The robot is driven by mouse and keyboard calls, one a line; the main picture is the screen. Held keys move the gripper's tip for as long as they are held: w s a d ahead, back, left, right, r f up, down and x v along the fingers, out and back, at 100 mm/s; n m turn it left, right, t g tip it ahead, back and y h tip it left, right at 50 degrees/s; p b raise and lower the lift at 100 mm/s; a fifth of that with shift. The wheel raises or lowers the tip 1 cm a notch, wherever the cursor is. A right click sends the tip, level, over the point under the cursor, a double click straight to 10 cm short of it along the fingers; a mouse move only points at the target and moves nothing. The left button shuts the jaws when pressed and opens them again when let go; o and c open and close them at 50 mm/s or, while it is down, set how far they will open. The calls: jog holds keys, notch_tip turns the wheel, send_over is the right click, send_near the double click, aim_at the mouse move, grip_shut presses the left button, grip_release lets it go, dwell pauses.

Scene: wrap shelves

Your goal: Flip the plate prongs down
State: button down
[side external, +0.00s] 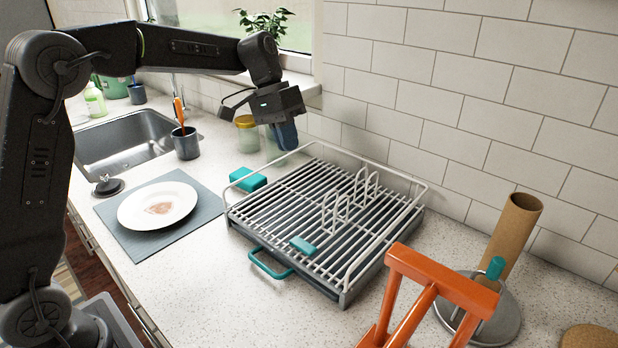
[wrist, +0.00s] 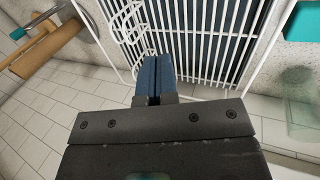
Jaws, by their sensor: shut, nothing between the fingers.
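The plate prongs are two rows of white wire loops, one nearer the front (side external: 336,211) and one nearer the wall (side external: 366,187). Both stand upright on the white slatted dish rack (side external: 283,222). In the wrist view, the prongs (wrist: 122,28) show at the upper left, beside the slats (wrist: 212,42). My gripper (side external: 287,139) has blue fingers and hangs at the rack's back left corner, apart from the prongs. In the wrist view, its fingers (wrist: 155,72) are together with nothing between them, over the rack's edge.
A teal sponge (side external: 248,179) lies left of the rack. A white plate (side external: 157,206) rests on a grey mat. Jars (side external: 247,133) stand behind my gripper by the tiled wall. An orange stand (side external: 440,280) and a cardboard roll (side external: 513,235) are at the right.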

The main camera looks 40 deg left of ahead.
send_near(324, 215)
jog(key=a+f, duration=0.2)
jog(key=f, duration=0.1)
jog(key=a+f, duration=0.1)
jog(key=f, duration=0.1)
jog(key=shift+w, duration=0.2)
jog(key=d, duration=0.3)
jog(key=shift+d+f, duration=0.1)
jog(key=shift+f, duration=0.1)
jog(key=shift+d, duration=0.5)
jog(key=shift+d+r+y, duration=0.2)
jog(key=shift+d+y, duration=0.05)
jog(key=shift+y, duration=0.15)
